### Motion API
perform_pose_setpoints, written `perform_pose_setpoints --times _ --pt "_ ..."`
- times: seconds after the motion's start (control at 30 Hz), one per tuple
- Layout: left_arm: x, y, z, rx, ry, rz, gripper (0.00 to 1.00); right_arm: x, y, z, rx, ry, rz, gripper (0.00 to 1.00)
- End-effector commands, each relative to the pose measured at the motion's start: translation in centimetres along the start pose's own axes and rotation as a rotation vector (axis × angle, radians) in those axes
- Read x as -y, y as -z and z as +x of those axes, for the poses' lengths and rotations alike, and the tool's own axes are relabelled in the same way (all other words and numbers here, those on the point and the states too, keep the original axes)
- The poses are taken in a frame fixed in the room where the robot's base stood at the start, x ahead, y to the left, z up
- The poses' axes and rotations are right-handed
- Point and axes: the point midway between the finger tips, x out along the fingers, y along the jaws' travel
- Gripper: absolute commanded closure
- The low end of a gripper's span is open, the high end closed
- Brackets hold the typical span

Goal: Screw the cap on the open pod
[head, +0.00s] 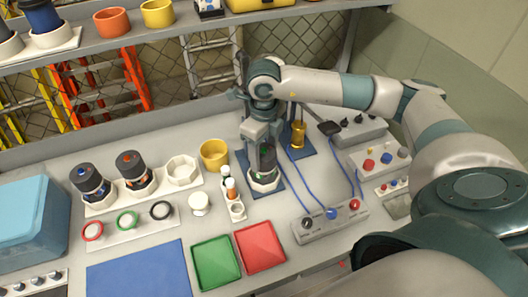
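A clear, dark-tinted pod (265,160) with something green inside stands upright in a white octagonal holder (264,184) on a blue mat (278,187). My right gripper (257,142) points down at the top of this pod; its fingers overlap the upper part. I cannot tell whether they are open or shut, or whether a cap is between them; the pod's mouth is hidden. Two other pods with dark caps, one with a blue dot (88,179) and one with a red dot (129,165), stand in white holders at left. My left gripper is not in view.
An empty white holder (182,169), a yellow cup (214,154) and a tray of coloured rings (128,222) lie left. Green (215,262) and red (261,247) trays are in front. A cabled panel (330,223) stands right. A shelf (130,35) runs along the back.

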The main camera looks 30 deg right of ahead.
Motion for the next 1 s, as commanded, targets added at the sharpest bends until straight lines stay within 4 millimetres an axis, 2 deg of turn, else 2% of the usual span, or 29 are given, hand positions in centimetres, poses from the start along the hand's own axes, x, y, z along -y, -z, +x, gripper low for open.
perform_pose_setpoints --times 0.33,0.47,1.0 --pt "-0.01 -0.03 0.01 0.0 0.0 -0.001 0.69 0.0 -0.02 -0.03 0.001 0.0 0.006 0.64" --pt "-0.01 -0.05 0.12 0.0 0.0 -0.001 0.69 -0.01 -0.04 0.0 0.002 -0.001 0.062 0.64" --pt "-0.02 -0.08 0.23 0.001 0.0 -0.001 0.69 -0.03 -0.02 -0.01 0.0 -0.001 0.645 0.64"
